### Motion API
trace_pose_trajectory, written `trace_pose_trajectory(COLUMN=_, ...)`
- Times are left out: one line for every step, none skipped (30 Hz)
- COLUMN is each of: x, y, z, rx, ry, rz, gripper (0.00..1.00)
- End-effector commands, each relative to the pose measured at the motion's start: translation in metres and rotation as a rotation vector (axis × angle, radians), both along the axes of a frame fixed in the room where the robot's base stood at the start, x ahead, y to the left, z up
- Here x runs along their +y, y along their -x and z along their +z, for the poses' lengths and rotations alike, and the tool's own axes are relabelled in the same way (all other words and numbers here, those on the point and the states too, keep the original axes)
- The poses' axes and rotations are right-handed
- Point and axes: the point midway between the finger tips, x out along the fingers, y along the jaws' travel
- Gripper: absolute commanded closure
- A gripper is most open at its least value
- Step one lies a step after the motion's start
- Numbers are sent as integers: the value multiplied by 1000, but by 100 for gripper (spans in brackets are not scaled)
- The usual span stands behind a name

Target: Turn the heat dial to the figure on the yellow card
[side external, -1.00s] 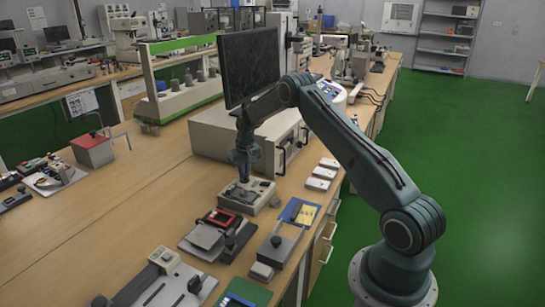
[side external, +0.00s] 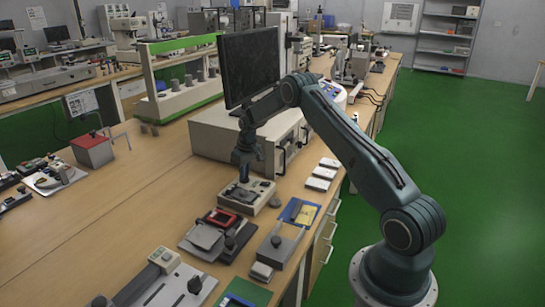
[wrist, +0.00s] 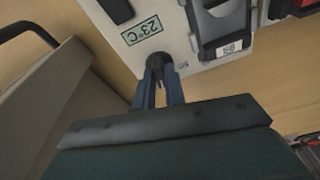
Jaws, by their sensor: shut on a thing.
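The heat dial (wrist: 157,62) is a dark knob on a pale instrument panel (wrist: 130,27) in the wrist view. My gripper (wrist: 158,80) has its two blue fingers closed on it, hiding part of the knob. In the side view my gripper (side external: 243,178) points down at the pale instrument (side external: 262,200) on the bench. A small mark by the dial is too small to read surely. A yellow card (side external: 305,214) lies on a blue piece right of the instrument; its figure is unreadable.
A dark latch-like part (wrist: 220,27) with a small white label sits near the dial. A large pale cabinet (side external: 212,128) carrying a monitor (side external: 250,67) stands behind. A red-topped device (side external: 220,220) and a grey fixture (side external: 275,243) lie in front. Bare bench is to the left.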

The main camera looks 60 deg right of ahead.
Motion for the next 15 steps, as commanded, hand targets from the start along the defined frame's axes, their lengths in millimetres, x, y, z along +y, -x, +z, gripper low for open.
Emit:
trace_pose_trajectory(x=-2, y=1, z=0, rx=2, ry=1, rz=13, gripper=100)
trace_pose_trajectory(x=-2, y=1, z=0, rx=2, ry=2, rz=20, gripper=100)
trace_pose_trajectory(x=-2, y=1, z=0, rx=2, ry=2, rz=27, gripper=100)
trace_pose_trajectory(x=-2, y=1, z=0, rx=2, ry=2, rz=29, gripper=100)
trace_pose_trajectory(x=-3, y=2, z=0, rx=2, ry=2, rz=29, gripper=100)
trace_pose_trajectory(x=-3, y=2, z=0, rx=2, ry=2, rz=30, gripper=100)
trace_pose_trajectory(x=-3, y=2, z=0, rx=3, ry=2, rz=33, gripper=100)
trace_pose_trajectory(x=-3, y=2, z=0, rx=2, ry=2, rz=38, gripper=100)
trace_pose_trajectory(x=-3, y=2, z=0, rx=2, ry=2, rz=49, gripper=100)
trace_pose_trajectory(x=-3, y=2, z=0, rx=2, ry=2, rz=61, gripper=100)
trace_pose_trajectory(x=-3, y=2, z=0, rx=2, ry=2, rz=77, gripper=100)
trace_pose_trajectory(x=-3, y=2, z=0, rx=1, ry=2, rz=100, gripper=100)
trace_pose_trajectory(x=-3, y=2, z=0, rx=1, ry=1, rz=118, gripper=100)
trace_pose_trajectory(x=-3, y=2, z=0, rx=2, ry=2, rz=135, gripper=100)
trace_pose_trajectory(x=-3, y=2, z=0, rx=2, ry=1, rz=158, gripper=100)
